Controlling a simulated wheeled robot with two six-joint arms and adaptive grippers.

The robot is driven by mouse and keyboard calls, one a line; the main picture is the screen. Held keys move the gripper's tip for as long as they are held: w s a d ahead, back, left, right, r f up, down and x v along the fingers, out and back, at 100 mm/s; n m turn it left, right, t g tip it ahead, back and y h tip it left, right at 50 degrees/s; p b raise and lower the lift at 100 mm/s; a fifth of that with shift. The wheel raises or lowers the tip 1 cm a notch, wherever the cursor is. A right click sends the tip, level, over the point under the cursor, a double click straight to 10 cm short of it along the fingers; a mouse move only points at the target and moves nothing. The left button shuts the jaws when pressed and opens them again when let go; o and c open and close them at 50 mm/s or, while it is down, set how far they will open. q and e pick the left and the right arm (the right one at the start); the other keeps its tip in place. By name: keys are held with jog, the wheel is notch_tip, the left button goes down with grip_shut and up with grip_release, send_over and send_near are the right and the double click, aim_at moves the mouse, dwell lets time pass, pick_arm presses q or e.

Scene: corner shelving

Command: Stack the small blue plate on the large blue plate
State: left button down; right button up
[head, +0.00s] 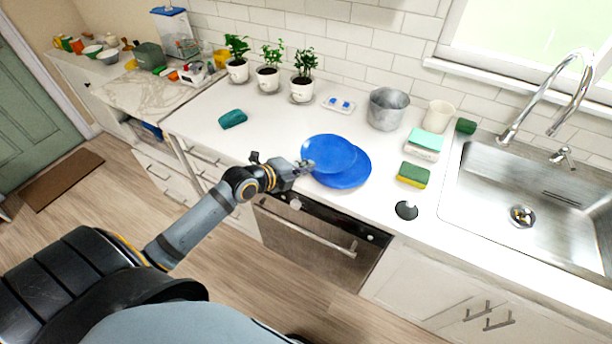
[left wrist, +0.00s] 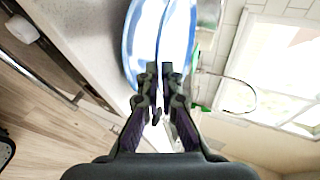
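The small blue plate (head: 329,152) is over the large blue plate (head: 352,180), offset toward the back left, and hides much of it. The large plate lies on the white counter near its front edge. My left gripper (head: 305,165) is at the left rim of the small plate. In the left wrist view, the fingers (left wrist: 159,72) are close together on the small plate's rim, with the small plate (left wrist: 178,35) and large plate (left wrist: 138,45) seen very obliquely. Whether the plates touch is hard to tell. My right gripper is not in view.
A yellow-green sponge (head: 413,174), a black disc (head: 406,210) and a metal bucket (head: 387,108) stand right of the plates, before the sink (head: 470,190). Potted plants (head: 303,88) line the wall. A teal item (head: 232,119) lies left; the counter between is clear.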

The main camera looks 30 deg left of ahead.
pick_arm(q)
jog(key=f, duration=0.2)
jog(key=f+p, duration=0.1)
jog(key=shift+w+f, duration=0.15)
jog(key=shift+w, duration=0.15)
jog(key=shift+f, duration=0.1)
jog(key=shift+f+b, duration=0.25)
jog(key=shift+b, duration=0.05)
jog(key=shift+f+b, duration=0.35)
jog(key=shift+b, duration=0.25)
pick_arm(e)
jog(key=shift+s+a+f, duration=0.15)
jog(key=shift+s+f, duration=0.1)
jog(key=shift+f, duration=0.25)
pick_arm(q)
jog(key=c, duration=1.5)
grip_release()
jog(key=shift+s, duration=0.1)
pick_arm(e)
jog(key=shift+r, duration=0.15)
